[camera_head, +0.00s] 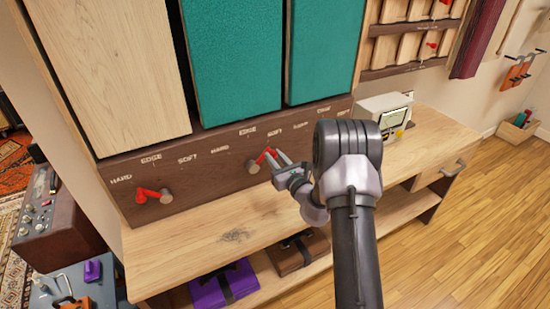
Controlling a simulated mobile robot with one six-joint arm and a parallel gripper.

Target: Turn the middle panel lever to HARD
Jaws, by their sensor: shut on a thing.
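The middle panel lever (264,157) is red, with a pale round hub (254,167) on the dark wood rail. It points up and to the right from its hub, towards the SOFT label (275,128). The middle HARD label (220,149) is up and left of the hub, and the EDGE label (248,131) is above it. My gripper (274,158) reaches in from the right and is shut on the lever's red end. Its fingers partly cover the lever. The middle teal panel (233,55) stands above.
The left lever (150,194) points left, towards its HARD label. My arm hides the right lever's place. A wooden bench (215,228) runs below the rail, with a meter box (388,110) on its right.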

